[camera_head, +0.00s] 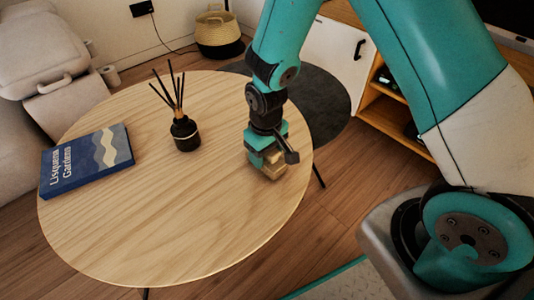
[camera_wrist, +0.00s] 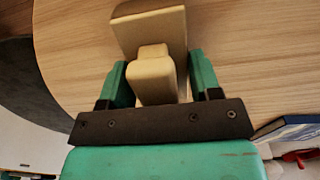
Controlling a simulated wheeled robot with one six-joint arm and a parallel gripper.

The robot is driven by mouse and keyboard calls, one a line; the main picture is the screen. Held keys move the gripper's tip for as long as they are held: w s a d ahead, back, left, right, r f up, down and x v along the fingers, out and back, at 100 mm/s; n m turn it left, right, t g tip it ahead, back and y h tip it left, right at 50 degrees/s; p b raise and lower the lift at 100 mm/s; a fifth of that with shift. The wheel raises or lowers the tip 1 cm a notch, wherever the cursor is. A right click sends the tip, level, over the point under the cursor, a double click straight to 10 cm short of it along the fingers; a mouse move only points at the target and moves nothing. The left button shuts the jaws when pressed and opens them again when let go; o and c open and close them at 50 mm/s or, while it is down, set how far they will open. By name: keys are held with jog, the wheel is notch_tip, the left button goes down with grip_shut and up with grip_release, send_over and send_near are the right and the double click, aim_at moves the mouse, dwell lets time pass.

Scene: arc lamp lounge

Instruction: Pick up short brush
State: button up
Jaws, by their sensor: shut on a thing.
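A short brush, pale tan and blocky, is at my gripper (camera_wrist: 157,85) near the right edge of the round wooden table. In the wrist view, the narrow part of the short brush (camera_wrist: 152,72) lies between the two green fingers, and its wider block reaches beyond them. My gripper is shut on this narrow part. In the head view, the gripper (camera_head: 264,158) points down at the table, with part of the short brush (camera_head: 271,171) showing below it. I cannot tell whether the brush touches the tabletop.
On the round table (camera_head: 150,235) stand a black reed diffuser (camera_head: 185,134) and a blue book (camera_head: 87,160) to the left. The front of the tabletop is clear. A shelf unit (camera_head: 395,125) stands behind right, and a woven basket (camera_head: 219,35) at the back.

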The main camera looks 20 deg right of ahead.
notch_tip(320, 180, up, 19)
jog(key=p, duration=0.6)
jog(key=shift+r+p, duration=0.2)
jog(key=shift+p, duration=0.1)
